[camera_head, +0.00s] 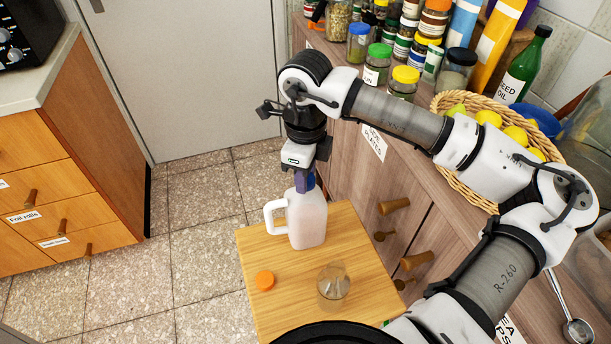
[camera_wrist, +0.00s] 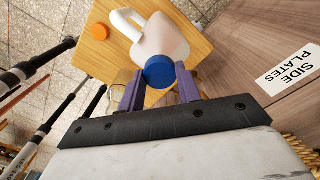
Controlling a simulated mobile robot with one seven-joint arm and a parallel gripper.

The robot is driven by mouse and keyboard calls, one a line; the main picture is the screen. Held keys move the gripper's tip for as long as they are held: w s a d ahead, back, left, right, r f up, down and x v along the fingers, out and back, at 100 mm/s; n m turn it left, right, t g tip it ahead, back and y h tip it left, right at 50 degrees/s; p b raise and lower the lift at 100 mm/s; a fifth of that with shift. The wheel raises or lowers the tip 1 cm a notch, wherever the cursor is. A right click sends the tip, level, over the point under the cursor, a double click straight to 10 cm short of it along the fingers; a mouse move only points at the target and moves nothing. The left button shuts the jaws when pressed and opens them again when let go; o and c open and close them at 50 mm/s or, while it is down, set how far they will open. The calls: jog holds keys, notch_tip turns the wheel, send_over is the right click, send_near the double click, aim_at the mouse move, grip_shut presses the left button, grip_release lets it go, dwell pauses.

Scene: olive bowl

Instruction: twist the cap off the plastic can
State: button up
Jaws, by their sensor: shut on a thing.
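The plastic can (camera_head: 307,220) is a whitish jug with a side handle, upright on a small wooden table. It also shows in the wrist view (camera_wrist: 164,42), with its blue cap (camera_wrist: 159,72) on the neck. My gripper (camera_head: 304,181) points straight down above the can. In the wrist view its two purple fingers (camera_wrist: 160,88) are on either side of the blue cap and shut on it. In the head view the cap is mostly hidden by the fingers. Whether the cap is loose on the neck cannot be told.
On the wooden table (camera_head: 262,308) lie an orange cap (camera_head: 265,281) and a clear glass jar (camera_head: 333,288). To the right, a cabinet top holds several spice jars (camera_head: 376,64), a wicker basket (camera_head: 468,190) of fruit and a green bottle (camera_head: 524,68). Tiled floor (camera_head: 195,235) is free to the left.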

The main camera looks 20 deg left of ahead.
jog(key=shift+n+b, duration=0.3)
jog(key=shift+n, duration=0.4)
jog(key=shift+f, duration=0.1)
jog(key=n+b, duration=0.2)
jog(key=shift+n, duration=0.4)
jog(key=shift+n+b, duration=0.45)
jog(key=shift+n, duration=0.45)
jog(key=shift+n+b, duration=0.65)
jog(key=shift+n, duration=0.25)
jog(key=shift+n+b, duration=0.4)
jog(key=shift+n, duration=1)
